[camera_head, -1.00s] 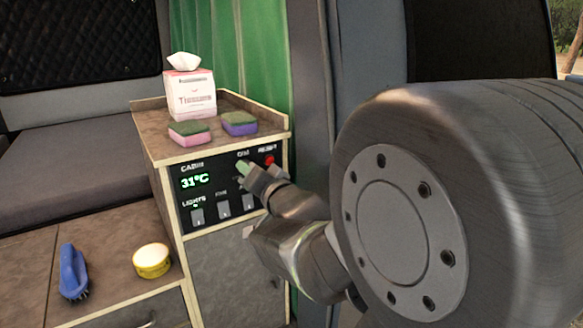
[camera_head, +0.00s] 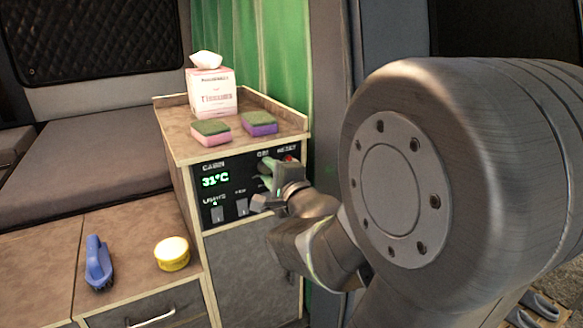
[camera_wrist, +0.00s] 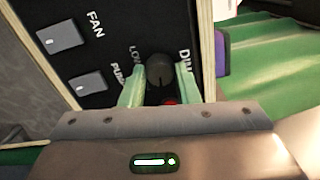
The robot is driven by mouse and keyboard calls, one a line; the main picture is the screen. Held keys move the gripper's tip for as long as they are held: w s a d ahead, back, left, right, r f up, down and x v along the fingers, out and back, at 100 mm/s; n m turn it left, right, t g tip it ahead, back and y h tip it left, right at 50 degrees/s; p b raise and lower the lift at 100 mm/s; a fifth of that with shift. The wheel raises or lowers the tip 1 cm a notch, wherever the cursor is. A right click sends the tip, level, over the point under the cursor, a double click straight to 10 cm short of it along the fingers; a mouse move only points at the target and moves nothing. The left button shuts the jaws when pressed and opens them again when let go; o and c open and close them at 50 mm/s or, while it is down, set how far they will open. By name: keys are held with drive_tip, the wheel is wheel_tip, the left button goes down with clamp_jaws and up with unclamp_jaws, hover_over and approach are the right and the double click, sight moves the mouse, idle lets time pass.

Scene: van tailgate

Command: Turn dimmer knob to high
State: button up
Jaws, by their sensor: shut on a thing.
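The dimmer knob (camera_wrist: 159,71) is a dark round knob on the black control panel (camera_head: 227,189), beside the partly hidden "DIM" label in the wrist view. My gripper (camera_wrist: 159,82) has its pale green fingers on either side of the knob and is shut on it. In the head view my gripper (camera_head: 266,170) is at the upper right of the panel and hides the knob. A red button (camera_head: 288,158) sits to its right. The knob's pointer setting cannot be made out.
The panel also has a 31°C display (camera_head: 215,180) and several grey switches, including the fan switch (camera_wrist: 61,40). A tissue box (camera_head: 211,93) and two sponges (camera_head: 211,133) (camera_head: 259,124) stand on the cabinet top. A blue brush (camera_head: 98,262) and yellow tin (camera_head: 172,253) lie lower left.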

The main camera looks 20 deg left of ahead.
drive_tip(key=m, duration=0.3)
drive_tip(key=shift+r+m+p, duration=0.2)
drive_tip(key=shift+m+p, duration=0.1)
idle(0.3)
drive_tip(key=o, duration=1)
drive_tip(key=shift+w+d, duration=0.1)
drive_tip(key=shift+w, duration=0.1)
drive_tip(key=shift+c, duration=0.2)
drive_tip(key=shift+s+f, duration=0.1)
